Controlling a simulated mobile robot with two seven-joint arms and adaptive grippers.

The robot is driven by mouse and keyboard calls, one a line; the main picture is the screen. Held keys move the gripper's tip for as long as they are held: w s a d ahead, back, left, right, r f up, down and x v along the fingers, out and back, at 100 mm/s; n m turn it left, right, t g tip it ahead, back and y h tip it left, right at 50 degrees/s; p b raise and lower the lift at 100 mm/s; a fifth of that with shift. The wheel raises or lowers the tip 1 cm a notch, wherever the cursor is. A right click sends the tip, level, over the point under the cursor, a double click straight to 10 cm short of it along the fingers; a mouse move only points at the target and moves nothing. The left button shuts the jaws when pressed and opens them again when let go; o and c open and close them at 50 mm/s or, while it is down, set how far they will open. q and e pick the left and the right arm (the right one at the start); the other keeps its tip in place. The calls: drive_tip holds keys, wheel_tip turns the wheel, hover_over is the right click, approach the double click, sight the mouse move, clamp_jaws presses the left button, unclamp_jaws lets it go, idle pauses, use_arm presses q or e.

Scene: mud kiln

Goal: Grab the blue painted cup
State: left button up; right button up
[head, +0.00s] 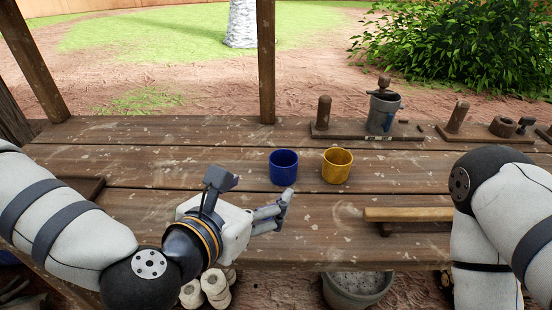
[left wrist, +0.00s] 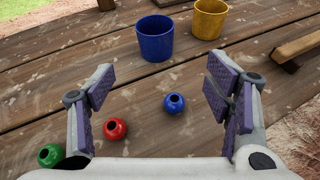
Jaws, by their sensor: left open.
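The blue cup (head: 284,167) stands upright on the wooden table, just beyond my left gripper and left of a yellow cup. In the left wrist view the blue cup (left wrist: 155,40) is ahead of the fingers, near the top centre, apart from them. My left gripper (head: 262,194) is open and empty over the table; its two spread fingers also show in the left wrist view (left wrist: 158,82). My right arm shows at the right, but its gripper is not seen.
The yellow cup (head: 337,166) stands close right of the blue one. Small round pots, blue (left wrist: 174,103), red (left wrist: 115,128) and green (left wrist: 51,155), lie near my left fingers. A wooden piece (head: 408,214) lies at the right. A grey pot (head: 382,112) stands behind.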

sight(280, 163)
use_arm(q)
drive_tip(key=shift+w+r+n, duration=0.2)
drive_tip(key=shift+w, duration=0.3)
drive_tip(key=shift+w+r+n, duration=0.2)
drive_tip(key=shift+w, duration=0.25)
drive_tip(key=shift+t, duration=0.3)
drive_tip(key=x, duration=0.4)
drive_tip(key=shift+s+d+f+b, duration=0.1)
drive_tip(key=shift+s+d+b, duration=0.05)
drive_tip(key=shift+d+b, duration=0.15)
drive_tip(key=x, duration=0.6)
drive_tip(key=shift+w, duration=0.35)
drive_tip(key=shift+a, duration=0.1)
drive_tip(key=c, duration=1.2)
use_arm(e)
drive_tip(key=shift+s+f, duration=0.6)
